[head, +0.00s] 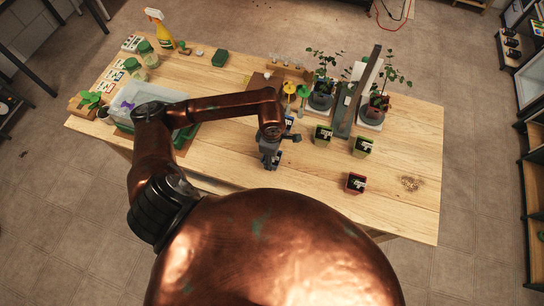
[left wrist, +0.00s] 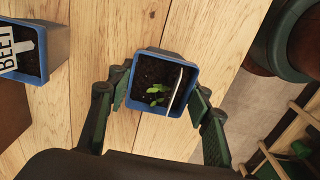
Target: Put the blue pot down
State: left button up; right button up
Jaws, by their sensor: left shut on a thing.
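In the left wrist view, a blue pot (left wrist: 136,104) with dark soil, a small green seedling and a white label sits between the two fingers of my left gripper (left wrist: 157,102). The gripper is shut on it. In the head view my left gripper (head: 270,164) points down over the near part of the wooden table (head: 230,174), and the held pot is mostly hidden there. I cannot tell whether its base touches the wood. My right gripper is not in view.
Another blue pot (left wrist: 58,50), with a "BEET" label, stands to the left in the wrist view. Green pots (head: 322,141) (head: 361,152) and a red pot (head: 355,187) stand right of my gripper. A clear-covered tray (head: 128,100) is at the left.

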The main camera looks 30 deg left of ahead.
pick_arm(q)
jog(key=shift+f, duration=0.15)
jog(key=o, duration=1.2)
jog(key=shift+o, duration=0.2)
notch_tip(320, 180, up, 12)
jog(key=shift+r, duration=0.2)
